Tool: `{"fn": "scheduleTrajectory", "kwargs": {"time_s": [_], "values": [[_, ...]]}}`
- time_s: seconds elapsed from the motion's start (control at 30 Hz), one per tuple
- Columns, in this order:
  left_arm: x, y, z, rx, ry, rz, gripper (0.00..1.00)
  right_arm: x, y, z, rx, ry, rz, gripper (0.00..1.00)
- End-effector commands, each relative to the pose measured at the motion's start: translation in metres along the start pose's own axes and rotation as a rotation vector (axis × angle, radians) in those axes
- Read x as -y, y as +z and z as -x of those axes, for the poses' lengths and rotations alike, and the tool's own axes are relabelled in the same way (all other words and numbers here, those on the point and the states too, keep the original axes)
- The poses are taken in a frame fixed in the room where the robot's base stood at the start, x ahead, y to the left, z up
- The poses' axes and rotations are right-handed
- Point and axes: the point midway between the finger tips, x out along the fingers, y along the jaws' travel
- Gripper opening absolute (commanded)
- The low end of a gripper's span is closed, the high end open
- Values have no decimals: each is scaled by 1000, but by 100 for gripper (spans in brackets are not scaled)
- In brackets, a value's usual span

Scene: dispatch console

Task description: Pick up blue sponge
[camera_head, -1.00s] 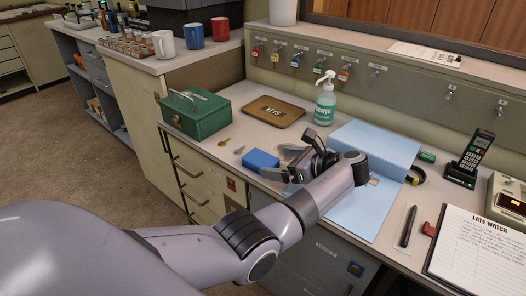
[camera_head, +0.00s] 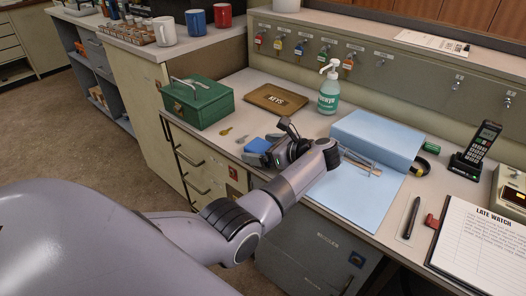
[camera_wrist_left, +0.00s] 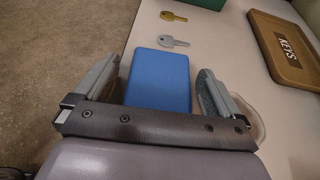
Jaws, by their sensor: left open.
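The blue sponge (camera_head: 258,145) lies on the desk near its front edge, partly hidden behind my left gripper in the head view. In the left wrist view the sponge (camera_wrist_left: 158,80) is a flat blue block. My left gripper (camera_head: 262,154) is open, with one finger on each side of the sponge in the left wrist view (camera_wrist_left: 155,88). The right finger is close to the sponge's side; I cannot tell whether it touches. My right gripper is not in view.
Two keys (camera_head: 242,139) lie left of the sponge. A green cash box (camera_head: 200,104), a brown KEYS tray (camera_head: 275,98) and a pump bottle (camera_head: 329,92) stand behind. A blue folder or mat (camera_head: 365,190) lies to the right. The desk's front edge is close.

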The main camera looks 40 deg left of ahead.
Motion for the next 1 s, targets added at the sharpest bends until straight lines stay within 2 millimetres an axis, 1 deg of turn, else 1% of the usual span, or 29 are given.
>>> {"fn": "scheduleTrajectory", "kwargs": {"time_s": [0.03, 0.07, 0.1, 0.2, 0.53, 0.67, 0.77, 0.87, 0.97, 1.0], "values": [[0, 0, 0, 0, 0, 0, 95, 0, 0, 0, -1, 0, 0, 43], [0, 0, 0, 0, 0, 0, 85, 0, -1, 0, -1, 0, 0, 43], [0, 0, 0, 0, 0, 0, 72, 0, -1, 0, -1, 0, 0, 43], [0, 0, 0, 0, 0, 0, 43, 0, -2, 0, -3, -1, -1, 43], [0, 0, 1, 0, 0, 0, 42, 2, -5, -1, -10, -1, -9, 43], [0, 5, 3, 0, 0, 1, 42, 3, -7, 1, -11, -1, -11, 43], [0, 14, 6, 0, 1, 2, 42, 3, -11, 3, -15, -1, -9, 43], [0, 28, 12, 0, 0, 4, 42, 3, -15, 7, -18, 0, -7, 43], [0, 50, 21, 1, -1, 6, 42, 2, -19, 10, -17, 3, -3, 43], [0, 61, 26, 1, -2, 7, 42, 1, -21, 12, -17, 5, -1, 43]]}}
